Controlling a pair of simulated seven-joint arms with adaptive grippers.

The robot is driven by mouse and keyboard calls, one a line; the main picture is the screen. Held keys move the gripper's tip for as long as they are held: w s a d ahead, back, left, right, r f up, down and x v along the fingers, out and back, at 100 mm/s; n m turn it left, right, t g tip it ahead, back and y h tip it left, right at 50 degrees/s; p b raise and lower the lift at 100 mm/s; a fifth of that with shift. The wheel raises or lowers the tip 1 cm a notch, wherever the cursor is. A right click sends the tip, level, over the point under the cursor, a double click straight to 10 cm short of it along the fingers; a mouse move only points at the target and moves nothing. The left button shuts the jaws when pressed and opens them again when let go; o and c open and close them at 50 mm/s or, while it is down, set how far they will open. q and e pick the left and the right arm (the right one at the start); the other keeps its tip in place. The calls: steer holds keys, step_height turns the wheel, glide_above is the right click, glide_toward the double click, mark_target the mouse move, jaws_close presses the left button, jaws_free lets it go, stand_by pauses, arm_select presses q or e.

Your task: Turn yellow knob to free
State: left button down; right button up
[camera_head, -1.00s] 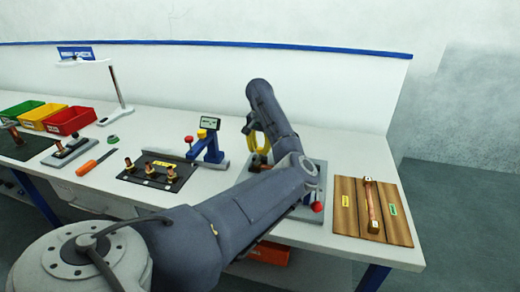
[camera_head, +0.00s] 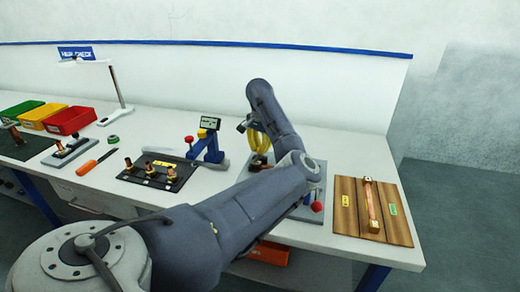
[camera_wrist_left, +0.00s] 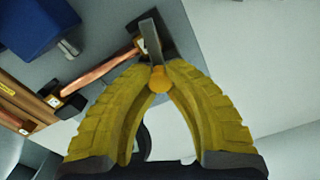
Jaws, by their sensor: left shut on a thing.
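The yellow knob (camera_wrist_left: 159,80) is a small round ball between my left fingertips, below a grey metal plate (camera_wrist_left: 151,42) in the left wrist view. My left gripper (camera_wrist_left: 159,74), with ribbed yellow fingers, is shut on it. In the head view my left gripper (camera_head: 258,143) hangs over a grey fixture (camera_head: 308,213) at the bench's right part. My arm hides much of that fixture and the held knob there. Another yellow ball (camera_head: 202,134) sits on a blue stand with a small display. My right gripper is not in view.
A red knob (camera_head: 317,206) is close to my forearm. A wooden board (camera_head: 405,232) with a copper bar (camera_head: 373,205) lies at the right. A black plate (camera_head: 130,177) with copper fittings and an orange-handled tool (camera_head: 88,167) lie left. Bins stand far left.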

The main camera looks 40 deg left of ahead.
arm_select(q)
steer(key=m, duration=0.4)
steer(key=shift+m, duration=0.3)
steer(key=m, duration=0.3)
steer(key=shift+r+m, duration=0.1)
steer(key=shift+m, duration=0.3)
steer(key=m, duration=0.3)
steer(key=shift+w+m, duration=0.1)
steer(key=shift+m, duration=0.2)
steer(key=m, duration=1.2)
steer(key=shift+d+m, duration=0.1)
steer(key=shift+m, duration=0.2)
steer(key=m, duration=0.4)
steer(key=shift+m, duration=2.1)
